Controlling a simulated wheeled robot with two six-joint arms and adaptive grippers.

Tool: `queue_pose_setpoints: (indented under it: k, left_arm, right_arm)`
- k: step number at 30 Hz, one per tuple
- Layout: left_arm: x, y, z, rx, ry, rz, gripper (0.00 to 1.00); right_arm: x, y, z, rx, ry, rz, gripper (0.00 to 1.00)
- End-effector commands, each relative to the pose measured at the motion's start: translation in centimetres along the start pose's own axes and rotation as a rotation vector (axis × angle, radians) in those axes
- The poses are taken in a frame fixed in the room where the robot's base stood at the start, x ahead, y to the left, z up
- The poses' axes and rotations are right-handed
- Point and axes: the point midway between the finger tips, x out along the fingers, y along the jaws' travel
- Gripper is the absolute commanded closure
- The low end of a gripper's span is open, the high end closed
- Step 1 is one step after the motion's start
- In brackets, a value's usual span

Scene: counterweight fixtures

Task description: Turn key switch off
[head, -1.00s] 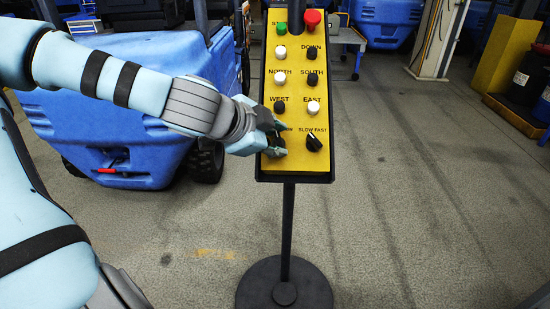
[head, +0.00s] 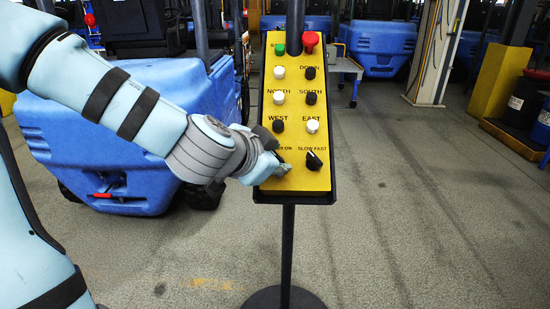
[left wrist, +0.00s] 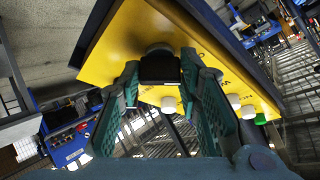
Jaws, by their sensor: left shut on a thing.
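A yellow control panel (head: 294,107) on a black stand carries labelled buttons and knobs. The key switch is at its lower left, below WEST, and my left gripper (head: 282,169) mostly covers it in the head view. In the left wrist view the key switch (left wrist: 160,67) is a black knob on the yellow face (left wrist: 124,45). My left gripper's two green fingers (left wrist: 160,82) sit on either side of it, shut on it. The exact angle of the key is hard to tell. My right gripper is not in view.
The black SLOW FAST knob (head: 314,160) is just right of the gripper. WEST (head: 278,126) and EAST (head: 312,126) buttons sit above it, and a red button (head: 310,40) is at the top. A blue machine (head: 150,110) stands behind my left arm. Floor to the right is open.

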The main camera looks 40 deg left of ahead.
Motion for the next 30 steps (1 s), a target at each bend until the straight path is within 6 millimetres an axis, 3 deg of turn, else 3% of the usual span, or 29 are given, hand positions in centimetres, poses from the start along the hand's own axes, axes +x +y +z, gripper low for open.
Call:
queue_pose_setpoints:
  k: [5, 6, 10, 30]
  left_arm:
    - [0.01, -0.14, -0.09, -0.002, 0.002, -0.004, 0.96]
    - [0.01, -0.14, -0.09, -0.002, 0.002, -0.004, 0.67]
    - [0.0, -0.11, -0.06, -0.001, 0.001, -0.003, 0.48]
    - [-0.06, -0.15, 0.12, -0.003, -0.001, -0.002, 0.48]
  right_arm:
    - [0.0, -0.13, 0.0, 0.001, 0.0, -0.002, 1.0]
    - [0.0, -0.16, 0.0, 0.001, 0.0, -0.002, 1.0]
    - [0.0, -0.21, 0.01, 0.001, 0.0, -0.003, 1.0]
    - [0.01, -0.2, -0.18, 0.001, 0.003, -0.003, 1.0]
